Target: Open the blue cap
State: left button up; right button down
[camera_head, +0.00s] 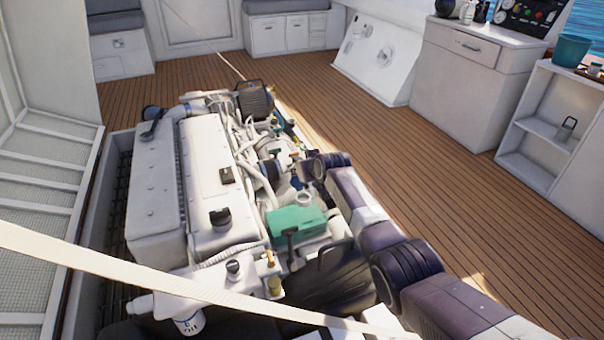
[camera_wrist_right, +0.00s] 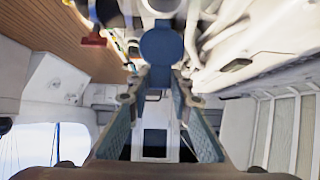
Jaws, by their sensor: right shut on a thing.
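The blue cap (camera_wrist_right: 161,46) shows as a round blue disc at the upper middle of the right wrist view, among the engine's pale pipes. My right gripper (camera_wrist_right: 158,78) has its two fingers closed in on it, with their tips at the cap's lower edge. In the head view my right arm reaches from the lower right over the engine (camera_head: 205,165). Its fingers are mostly hidden there behind the wrist and engine parts. I cannot tell whether the cap is turned or lifted. My left gripper is not in view.
Hoses and fittings crowd the engine's right side, near a green box (camera_head: 296,220). A pale strap-like band (camera_head: 130,272) crosses the foreground. A white oil filter (camera_head: 188,321) is at the lower left. The wooden deck (camera_head: 480,185) right of the engine is clear.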

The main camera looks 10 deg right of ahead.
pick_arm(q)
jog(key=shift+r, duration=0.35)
pick_arm(e)
jog(key=shift+w+a+r, duration=0.1)
jog(key=shift+w+r, duration=0.3)
jog(key=shift+r, duration=0.4)
jog(key=c, duration=2.1)
grip_release()
jog(key=o, duration=0.4)
jog(key=shift+w+a+f, duration=0.1)
jog(key=shift+f, duration=0.25)
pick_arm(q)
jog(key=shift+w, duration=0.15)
pick_arm(e)
jog(key=shift+s, duration=0.3)
jog(key=shift+v, duration=5.8)
